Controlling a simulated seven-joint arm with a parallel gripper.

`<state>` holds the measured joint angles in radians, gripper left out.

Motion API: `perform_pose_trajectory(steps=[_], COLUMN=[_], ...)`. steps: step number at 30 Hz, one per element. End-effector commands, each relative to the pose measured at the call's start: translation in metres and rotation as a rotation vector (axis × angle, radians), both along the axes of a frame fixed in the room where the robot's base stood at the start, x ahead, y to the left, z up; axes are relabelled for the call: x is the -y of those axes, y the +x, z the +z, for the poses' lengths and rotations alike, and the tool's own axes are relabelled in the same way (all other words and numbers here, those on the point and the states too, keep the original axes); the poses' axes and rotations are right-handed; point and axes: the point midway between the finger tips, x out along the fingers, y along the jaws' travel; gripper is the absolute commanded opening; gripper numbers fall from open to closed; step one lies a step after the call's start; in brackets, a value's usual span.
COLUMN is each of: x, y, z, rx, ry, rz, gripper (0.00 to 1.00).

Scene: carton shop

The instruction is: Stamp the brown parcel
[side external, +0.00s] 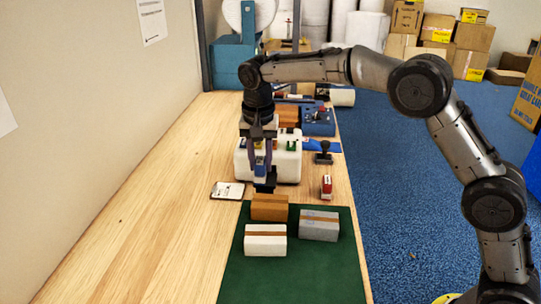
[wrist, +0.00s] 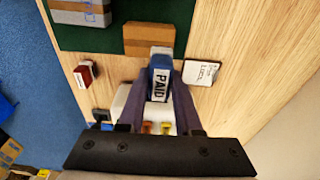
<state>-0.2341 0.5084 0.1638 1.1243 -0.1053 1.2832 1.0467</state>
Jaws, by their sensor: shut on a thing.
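My gripper (wrist: 160,85) is shut on a blue stamp (wrist: 159,82) with a white label reading PAID. In the side view the blue stamp (side external: 260,169) hangs upright between the fingers, and a dark block shows at its lower end. The brown parcel (side external: 269,208) lies at the far edge of the green mat (side external: 290,285), with a tape strip along its top. It also shows in the wrist view (wrist: 150,38), just beyond the stamp. The stamp is above and slightly behind the parcel; whether they touch is unclear. No mark is visible on the brown parcel.
A white parcel (side external: 265,246) and a grey parcel (side external: 319,231) share the mat; the grey one bears blue marks in the wrist view. A red stamp (side external: 326,187), a black stamp (side external: 323,154), a white-topped pad (side external: 228,190) and a white holder (side external: 291,166) stand nearby. The left tabletop is clear.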

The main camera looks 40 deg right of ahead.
Motion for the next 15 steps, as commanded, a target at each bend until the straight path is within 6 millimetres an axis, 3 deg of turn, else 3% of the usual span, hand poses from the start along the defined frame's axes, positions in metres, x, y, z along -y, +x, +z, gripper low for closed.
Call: perform_pose_trajectory(steps=[15], x=[0.0], y=[-0.001], z=[-0.046], rx=[-0.002], ry=[-0.001], rz=[0.001], gripper=[0.0])
